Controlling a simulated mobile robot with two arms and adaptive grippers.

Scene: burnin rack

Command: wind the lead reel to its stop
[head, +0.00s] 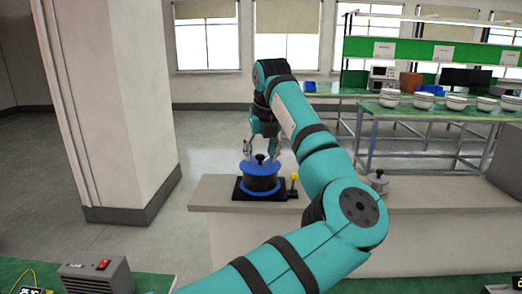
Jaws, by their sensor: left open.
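The lead reel (262,181) is a black drum with blue flanges and a small black knob (259,158) on top. It stands upright on a black base plate (240,192) on the grey counter. A yellow-topped lever (294,181) stands at the right of the base. My left gripper (262,152) points down over the reel, open, with one finger on each side of the knob. Whether the fingers touch the knob or flange cannot be told. Any stop on the reel cannot be made out. My right gripper is not in view.
A pale round piece with a dark knob (377,182) stands on the counter (430,196), right of my left arm. A grey box with a red switch (97,273) is at lower left. A thick white pillar (115,100) rises at left. Green benches with stacked bowls (455,102) stand behind.

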